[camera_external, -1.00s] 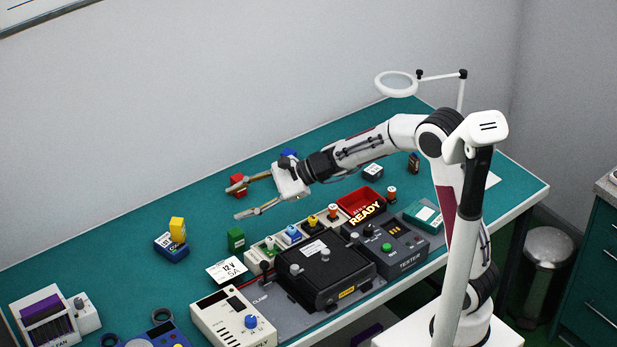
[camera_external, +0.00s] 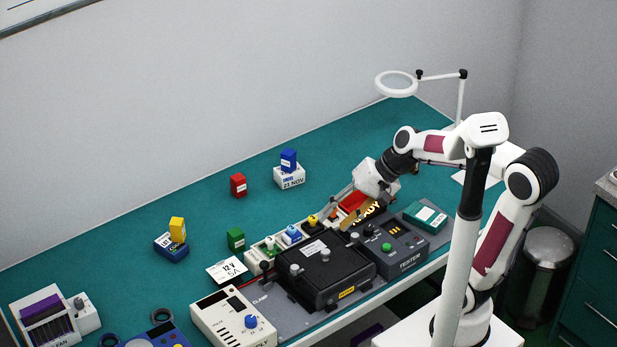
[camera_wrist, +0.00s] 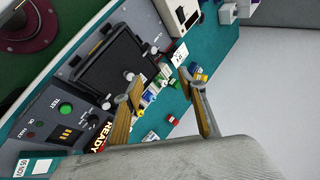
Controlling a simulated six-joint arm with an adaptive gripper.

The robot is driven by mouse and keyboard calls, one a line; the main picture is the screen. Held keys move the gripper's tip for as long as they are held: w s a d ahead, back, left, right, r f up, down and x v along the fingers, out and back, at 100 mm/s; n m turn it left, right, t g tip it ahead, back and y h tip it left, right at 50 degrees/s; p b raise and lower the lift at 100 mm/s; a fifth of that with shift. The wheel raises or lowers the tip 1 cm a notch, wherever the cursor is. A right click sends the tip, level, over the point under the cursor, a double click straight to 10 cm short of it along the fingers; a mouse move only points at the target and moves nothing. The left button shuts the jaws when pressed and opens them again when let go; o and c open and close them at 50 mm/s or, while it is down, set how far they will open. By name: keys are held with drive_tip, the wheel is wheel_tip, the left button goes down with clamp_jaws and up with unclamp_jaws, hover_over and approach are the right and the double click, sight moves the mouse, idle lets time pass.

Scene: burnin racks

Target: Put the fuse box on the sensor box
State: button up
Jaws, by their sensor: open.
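No label reading fuse box or sensor box is legible, so I cannot tell which boxes these are. A small blue box (camera_external: 288,159) stands upright on a white box marked 21 NOV (camera_external: 290,179) at the back. A yellow box (camera_external: 177,229) rests on a dark blue box (camera_external: 171,249) at the left. A red box (camera_external: 238,185) and a green box (camera_external: 236,239) stand alone on the bench. My gripper (camera_external: 334,218) is open and empty above the row of coloured connectors, near the READY sign; its fingers also show in the wrist view (camera_wrist: 157,85).
A black clamped case (camera_external: 322,268) and a tester (camera_external: 396,246) fill the front. A red tray (camera_external: 352,202) lies partly behind my gripper. A 12 V 5A card (camera_external: 226,271) lies left of the case. The teal bench (camera_external: 120,262) is clear at the back left.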

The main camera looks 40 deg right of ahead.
drive_tip(key=s+d+f+n+h, duration=0.1)
drive_tip(key=s+d+n+h, duration=0.1)
drive_tip(key=s+d, duration=0.3)
drive_tip(key=s+d+f+n+t+h, duration=0.1)
drive_tip(key=s+d+n+h, duration=0.2)
drive_tip(key=d, duration=0.7)
drive_tip(key=shift+s+d+f+h, duration=0.15)
drive_tip(key=shift+s+d+h, duration=0.35)
drive_tip(key=shift+s, duration=0.55)
drive_tip(key=shift+o, duration=0.5)
drive_tip(key=shift+a, duration=0.2)
drive_tip(key=w+a+r+n+t, duration=0.1)
drive_tip(key=w+r+t, duration=0.25)
drive_tip(key=w, duration=1.45)
drive_tip(key=w+a+n+t+y, duration=0.1)
drive_tip(key=w+a, duration=0.3)
drive_tip(key=w, duration=0.4)
drive_tip(key=w+a+n+t, duration=0.1)
drive_tip(key=w+a, duration=0.3)
drive_tip(key=w, duration=0.3)
drive_tip(key=n+g+y, duration=0.1)
drive_tip(key=n+y, duration=0.5)
drive_tip(key=y, duration=0.2)
approach(181, 224)
drive_tip(key=x, duration=0.4)
drive_tip(key=shift+w, duration=0.15)
